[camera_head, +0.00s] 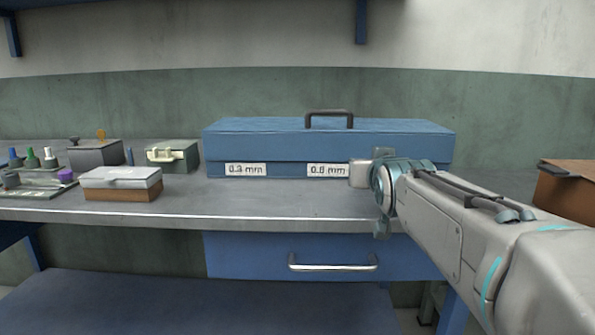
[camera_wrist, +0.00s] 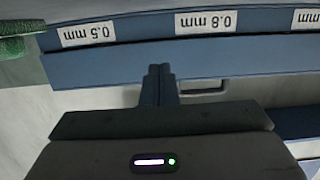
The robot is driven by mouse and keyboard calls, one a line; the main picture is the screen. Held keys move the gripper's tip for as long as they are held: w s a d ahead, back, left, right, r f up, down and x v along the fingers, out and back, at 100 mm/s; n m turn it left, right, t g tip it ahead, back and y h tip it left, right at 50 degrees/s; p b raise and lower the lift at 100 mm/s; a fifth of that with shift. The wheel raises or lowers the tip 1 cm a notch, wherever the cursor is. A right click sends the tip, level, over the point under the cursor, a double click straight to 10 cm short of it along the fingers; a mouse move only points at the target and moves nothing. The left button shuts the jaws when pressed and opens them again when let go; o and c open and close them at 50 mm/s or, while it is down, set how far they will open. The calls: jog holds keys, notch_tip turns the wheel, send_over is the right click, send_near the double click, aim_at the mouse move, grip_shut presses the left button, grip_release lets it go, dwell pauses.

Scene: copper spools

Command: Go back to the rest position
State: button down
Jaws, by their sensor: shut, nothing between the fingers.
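My gripper (camera_wrist: 160,85) shows in the wrist view with its two dark blue fingers together and nothing between them. In the head view my arm reaches in from the lower right, and its end is in front of the right part of a closed blue case (camera_head: 270,150). The fingertips cannot be made out clearly there. The case stands on the grey workbench (camera_head: 250,208), with a dark handle (camera_head: 329,113) on its lid and white labels on its front. In the wrist view the case (camera_wrist: 130,55) appears upside down, beyond the fingers. My arm hides the case's right front.
A white-lidded box (camera_head: 121,177), a small green case (camera_head: 172,156) and a grey box (camera_head: 94,153) stand on the left of the bench. A brown box (camera_head: 567,190) is at the right edge. A blue drawer (camera_head: 245,257) with a metal handle sits below the benchtop.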

jog(key=s+a+r+g+p, duration=0.1)
jog(key=s+r+g+p, duration=0.2)
jog(key=s+p, duration=0.5)
jog(key=s+a+r+g+p, duration=0.1)
jog(key=s+r+g+p, duration=0.2)
jog(key=s+p, duration=0.6)
jog(key=s+r+g+y+p, duration=0.1)
jog(key=s+r+g+p, duration=0.2)
jog(key=p, duration=1.6)
jog(key=s+g, duration=0.4)
jog(key=s, duration=0.2)
jog(key=shift+a+r+n, duration=0.3)
jog(key=shift+a+r, duration=0.1)
